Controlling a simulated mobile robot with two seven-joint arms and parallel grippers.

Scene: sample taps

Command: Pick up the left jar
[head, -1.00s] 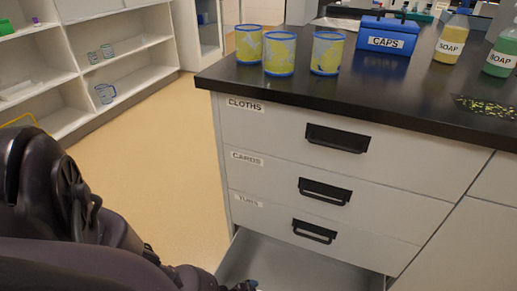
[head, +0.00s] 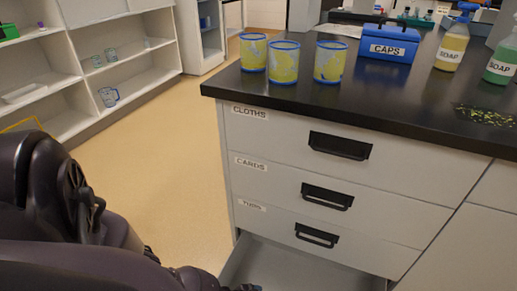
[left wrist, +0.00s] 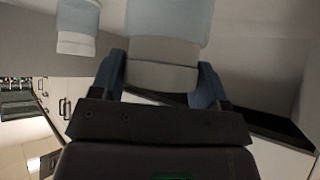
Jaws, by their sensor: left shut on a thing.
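In the left wrist view my left gripper (left wrist: 158,82) has its two blue fingers on either side of a pale jar (left wrist: 166,25) with a light grey end, and is shut on it. A second, similar pale jar (left wrist: 77,25) is apart from it at the upper left. In the head view my left arm comes in from the lower left, and only a bit of blue shows near the open bottom drawer (head: 285,268); the held jar is hidden there. My right gripper is in neither view.
Three yellow jars with blue rims, left (head: 253,53), middle (head: 284,63) and right (head: 329,63), stand on the black counter (head: 390,100). A blue CAPS box (head: 388,45) and two soap bottles are behind. White shelves (head: 100,60) stand left; the floor between is clear.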

